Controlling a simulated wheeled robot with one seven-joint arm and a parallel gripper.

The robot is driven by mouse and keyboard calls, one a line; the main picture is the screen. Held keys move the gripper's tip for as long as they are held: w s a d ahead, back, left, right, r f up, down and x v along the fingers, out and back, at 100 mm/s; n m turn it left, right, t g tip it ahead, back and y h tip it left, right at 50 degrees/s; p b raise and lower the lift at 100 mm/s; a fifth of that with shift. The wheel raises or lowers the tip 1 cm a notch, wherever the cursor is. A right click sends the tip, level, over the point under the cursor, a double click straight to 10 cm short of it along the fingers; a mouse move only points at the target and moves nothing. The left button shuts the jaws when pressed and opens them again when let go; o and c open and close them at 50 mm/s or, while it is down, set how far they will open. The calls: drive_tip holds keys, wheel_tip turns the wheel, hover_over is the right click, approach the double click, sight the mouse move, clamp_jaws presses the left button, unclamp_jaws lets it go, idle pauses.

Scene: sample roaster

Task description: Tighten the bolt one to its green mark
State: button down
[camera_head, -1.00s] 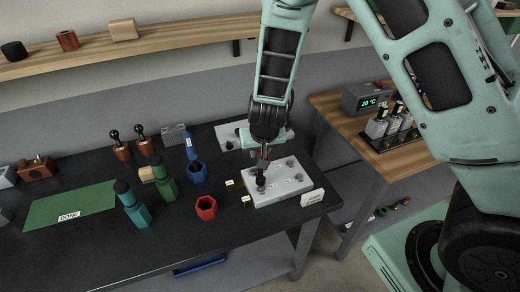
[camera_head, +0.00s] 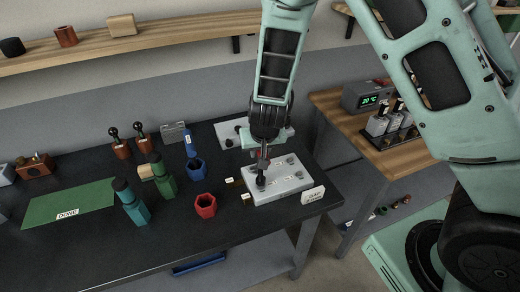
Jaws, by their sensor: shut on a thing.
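A light grey plate (camera_head: 285,192) with several bolts lies near the front right of the dark bench. My gripper (camera_head: 262,166) points down over the plate's left part. It is shut on a small dark piece (camera_head: 261,180) that stands at the plate's left bolt position. I cannot tell whether this piece is the bolt's own head or a tool on it. Another bolt (camera_head: 298,175) shows at the plate's right side. The green mark is too small to make out, or hidden by my gripper.
A white sign (camera_head: 313,195) stands at the plate's right corner. A red hex cup (camera_head: 205,206), a blue hex cup (camera_head: 196,169) and green and teal bottles (camera_head: 132,203) stand to the left. A green mat (camera_head: 65,204) lies further left. A wooden side table (camera_head: 352,122) is at right.

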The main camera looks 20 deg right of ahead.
drive_tip(key=shift+f+b, duration=0.7)
drive_tip(key=shift+f, duration=0.25)
drive_tip(key=m+p, duration=0.1)
drive_tip(key=p, duration=0.2)
drive_tip(key=m+h+p, duration=0.1)
drive_tip(key=m+p, duration=0.1)
drive_tip(key=p, duration=0.2)
drive_tip(key=shift+d+r+m, duration=0.1)
drive_tip(key=shift+r+m, duration=0.05)
drive_tip(key=shift+m, duration=0.15)
drive_tip(key=shift+h, duration=0.3)
drive_tip(key=shift+g+p, duration=0.3)
